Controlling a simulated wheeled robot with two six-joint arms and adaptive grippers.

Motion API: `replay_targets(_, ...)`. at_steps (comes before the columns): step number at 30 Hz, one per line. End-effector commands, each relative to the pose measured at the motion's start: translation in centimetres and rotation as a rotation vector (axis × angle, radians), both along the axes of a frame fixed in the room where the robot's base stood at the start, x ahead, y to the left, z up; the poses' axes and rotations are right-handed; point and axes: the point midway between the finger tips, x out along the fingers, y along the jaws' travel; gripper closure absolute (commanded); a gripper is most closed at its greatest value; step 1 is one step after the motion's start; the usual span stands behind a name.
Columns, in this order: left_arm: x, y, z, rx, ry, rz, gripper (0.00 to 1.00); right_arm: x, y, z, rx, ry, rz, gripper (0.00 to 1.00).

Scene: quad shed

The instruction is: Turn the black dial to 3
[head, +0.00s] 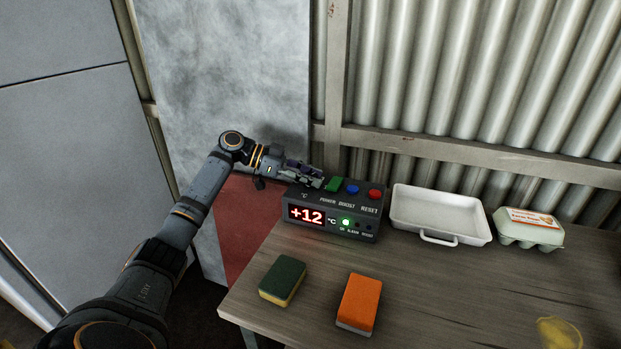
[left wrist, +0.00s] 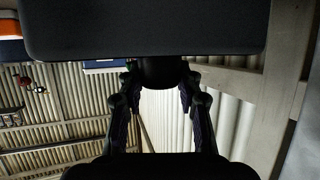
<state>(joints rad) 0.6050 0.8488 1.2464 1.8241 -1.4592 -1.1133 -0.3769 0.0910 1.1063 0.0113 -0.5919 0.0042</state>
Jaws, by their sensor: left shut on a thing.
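The dark control box (head: 340,207) stands at the back left of the table, its red display reading +12 °C and a green light lit. Green, blue and red buttons sit on its top. My left gripper (head: 314,180) reaches over the top left of the box. In the left wrist view the black dial (left wrist: 158,73) shows as a short round knob on the box, between the two fingers of the left gripper (left wrist: 160,84), which are shut on it. In the head view the gripper hides the dial, so its setting cannot be read. My right gripper is not in view.
A white tray (head: 439,239) and an egg carton (head: 528,228) stand right of the box. A green-and-yellow sponge (head: 283,281) and an orange sponge (head: 359,303) lie in front. A yellow item (head: 559,333) is at the lower right. A corrugated wall rises behind.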

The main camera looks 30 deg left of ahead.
Motion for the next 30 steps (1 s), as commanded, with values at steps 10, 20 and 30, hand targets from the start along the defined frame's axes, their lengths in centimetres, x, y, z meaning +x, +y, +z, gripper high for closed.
replay_targets(10,-0.10,-0.02,-0.35,0.002,0.008,-0.058,0.97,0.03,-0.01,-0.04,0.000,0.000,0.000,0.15)
replay_targets(20,-0.14,-0.02,-0.47,0.003,0.010,-0.060,0.97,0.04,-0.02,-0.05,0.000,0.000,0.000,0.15)
replay_targets(30,-0.08,-0.01,-0.25,0.002,0.006,-0.058,0.42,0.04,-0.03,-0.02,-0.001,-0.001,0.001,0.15)
